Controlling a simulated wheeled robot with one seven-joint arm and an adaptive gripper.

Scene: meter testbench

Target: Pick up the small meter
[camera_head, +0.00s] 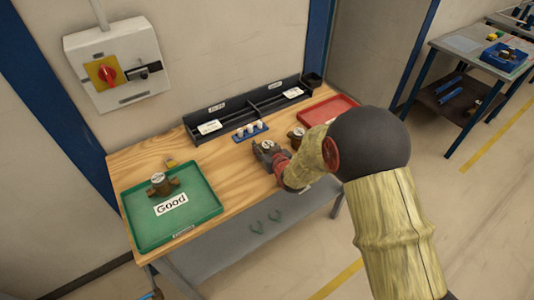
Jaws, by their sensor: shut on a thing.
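My arm comes in from the right, and my gripper (269,158) is low over the front middle of the wooden table. It is shut on a small meter (267,145), whose pale round top shows; the fingers hide much of its body. I cannot tell whether this meter touches the table. A second brown meter (297,133) stands just right of it, partly hidden by my arm. A third brass-brown meter (158,181) stands in the green tray (205,208) marked "Good".
A red tray (335,106) lies at the back right, partly behind my arm. A black divided rack (221,122) runs along the back. A blue holder (246,133) with white pieces stands before it. Bare wood lies between the green tray and my gripper.

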